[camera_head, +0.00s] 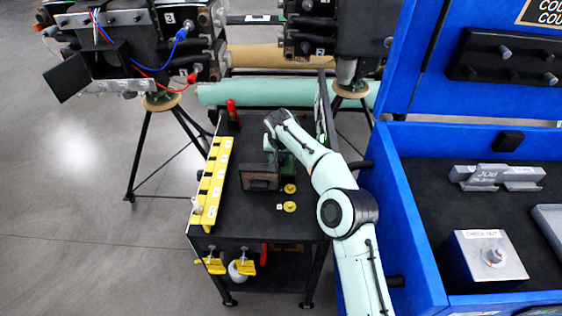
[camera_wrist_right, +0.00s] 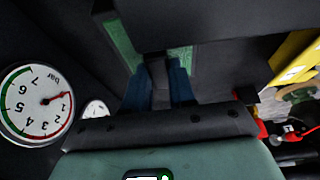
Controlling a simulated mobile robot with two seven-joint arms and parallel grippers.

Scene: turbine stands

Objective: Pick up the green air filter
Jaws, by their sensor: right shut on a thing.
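The green air filter (camera_head: 288,160) is on the black top of the cart, mostly hidden under my right forearm and wrist. Beside it is a dark boxy block (camera_head: 260,178); I cannot tell whether it is part of the filter. My right gripper (camera_head: 273,147) reaches down over the filter from the right. In the right wrist view, the blue fingers (camera_wrist_right: 160,85) are shut on the filter, with its green faces (camera_wrist_right: 122,45) showing around them under a wide dark part. Whether the filter is lifted off the cart cannot be told. My left gripper is not in view.
A yellow slotted rack (camera_head: 212,185) runs along the cart's left edge, with a red object (camera_head: 232,110) at the far end. Two yellow discs (camera_head: 290,206) lie on the cart. A blue workbench (camera_head: 405,225) stands close on the right. A pressure gauge (camera_wrist_right: 36,103) shows in the wrist view.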

